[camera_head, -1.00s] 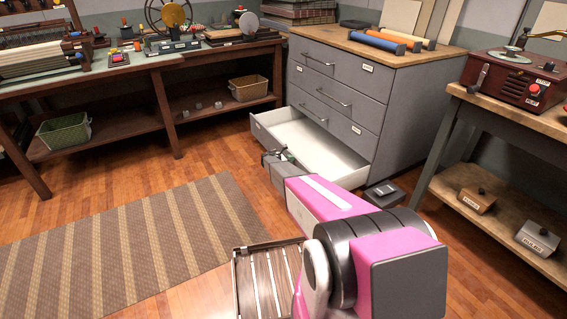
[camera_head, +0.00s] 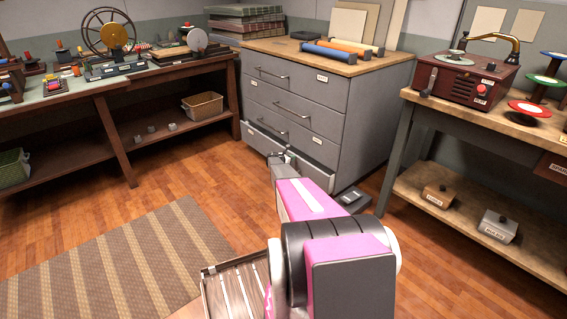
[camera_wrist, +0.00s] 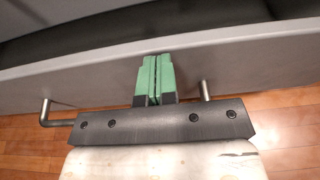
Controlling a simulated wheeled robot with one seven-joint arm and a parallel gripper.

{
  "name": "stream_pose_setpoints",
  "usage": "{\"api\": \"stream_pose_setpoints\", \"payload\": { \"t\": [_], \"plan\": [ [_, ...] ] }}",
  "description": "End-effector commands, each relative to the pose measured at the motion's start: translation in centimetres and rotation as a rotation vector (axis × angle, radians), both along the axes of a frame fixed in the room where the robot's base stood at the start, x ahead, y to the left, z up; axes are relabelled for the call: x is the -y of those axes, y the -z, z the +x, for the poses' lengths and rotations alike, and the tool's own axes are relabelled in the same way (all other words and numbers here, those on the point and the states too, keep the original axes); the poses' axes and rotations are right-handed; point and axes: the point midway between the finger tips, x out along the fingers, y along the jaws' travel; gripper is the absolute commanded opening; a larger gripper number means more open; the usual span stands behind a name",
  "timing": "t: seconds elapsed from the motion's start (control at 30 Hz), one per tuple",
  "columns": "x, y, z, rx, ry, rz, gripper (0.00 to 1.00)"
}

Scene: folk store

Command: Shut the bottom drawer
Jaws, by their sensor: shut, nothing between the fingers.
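The grey drawer cabinet (camera_head: 350,105) stands at the back, its upper drawers shut. Its bottom drawer (camera_head: 259,139) stands out a little from the cabinet, with a narrow gap above its front. In the wrist view the drawer front (camera_wrist: 235,58) runs across the picture, with a dark gap behind its top edge. The drawer's bar handle (camera_wrist: 46,112) is partly hidden behind my gripper. My gripper (camera_head: 284,155) is shut and empty at the drawer front. Its green fingertips (camera_wrist: 156,58) are against or very close to the front, between the handle's two posts; exact contact is unclear.
A dark box (camera_head: 354,198) lies on the floor right of my arm, close to the cabinet. A workbench (camera_head: 405,145) stands on the right, and a long table (camera_head: 110,130) on the left. A striped rug (camera_head: 120,262) covers open floor at front left.

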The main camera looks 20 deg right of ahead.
Motion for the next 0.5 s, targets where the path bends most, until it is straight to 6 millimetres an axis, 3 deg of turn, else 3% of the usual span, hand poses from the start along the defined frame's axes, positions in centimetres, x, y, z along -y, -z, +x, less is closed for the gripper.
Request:
{"api": "stream_pose_setpoints", "payload": {
  "t": [0.2,0.5],
  "plan": [
    [1.8,0.0,0.5,0.0,0.0,0.0,0.0],
    [2.0,0.0,0.5,0.0,0.0,0.0,0.0]
  ]
}}
